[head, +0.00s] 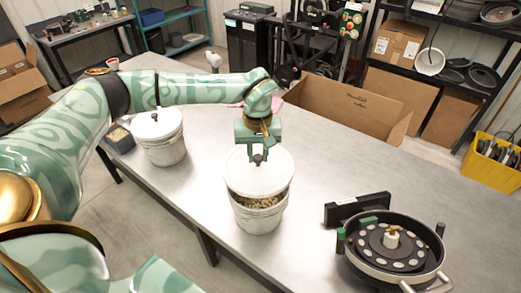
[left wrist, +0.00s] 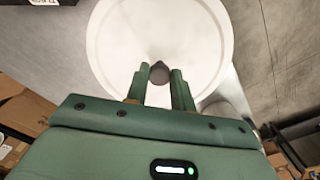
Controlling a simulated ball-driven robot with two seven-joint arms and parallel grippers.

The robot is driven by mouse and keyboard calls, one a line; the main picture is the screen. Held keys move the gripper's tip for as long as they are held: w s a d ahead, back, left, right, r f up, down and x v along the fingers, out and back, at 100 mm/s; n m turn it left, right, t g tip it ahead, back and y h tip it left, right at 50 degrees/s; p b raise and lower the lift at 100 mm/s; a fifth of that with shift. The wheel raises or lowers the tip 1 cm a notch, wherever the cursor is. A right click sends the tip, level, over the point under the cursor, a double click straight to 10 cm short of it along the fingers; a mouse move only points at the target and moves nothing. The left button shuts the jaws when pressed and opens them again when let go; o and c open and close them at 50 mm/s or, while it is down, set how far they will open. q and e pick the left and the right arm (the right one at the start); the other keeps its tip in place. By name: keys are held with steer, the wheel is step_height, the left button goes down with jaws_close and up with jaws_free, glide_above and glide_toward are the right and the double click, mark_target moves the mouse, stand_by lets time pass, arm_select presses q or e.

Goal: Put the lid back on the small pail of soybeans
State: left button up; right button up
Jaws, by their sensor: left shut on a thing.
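The small pail of soybeans (head: 259,217) stands on the metal table near its front edge, with pale beans showing under the lid's near rim. The white round lid (head: 262,180) is above the pail, covering the back of its mouth; I cannot tell whether it touches the rim. My left gripper (head: 257,157) is shut on the lid's dark knob. In the left wrist view the lid (left wrist: 160,35) fills the top middle and the fingers (left wrist: 160,84) grip the knob. The right gripper is not in view.
Another white pail (head: 162,143) with a lid on stands at the left of the table. A round seed meter (head: 391,246) and a black block (head: 357,208) are at the right. An open cardboard box (head: 345,108) is behind. The table between is clear.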

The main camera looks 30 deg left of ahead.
mark_target(258, 166)
arm_select(q)
step_height(258, 166, down, 4)
steer(key=b, duration=0.3)
steer(key=shift+w+b, duration=0.1)
steer(key=shift+b, duration=0.25)
steer(key=shift+f, duration=0.8)
steer(key=shift+r+p, duration=0.1)
steer(key=shift+p, duration=0.5)
steer(key=shift+f, duration=0.2)
stand_by(1.0)
steer(key=shift+s+p, duration=0.2)
steer(key=shift+p, duration=0.3)
stand_by(0.4)
steer(key=o, duration=1.5)
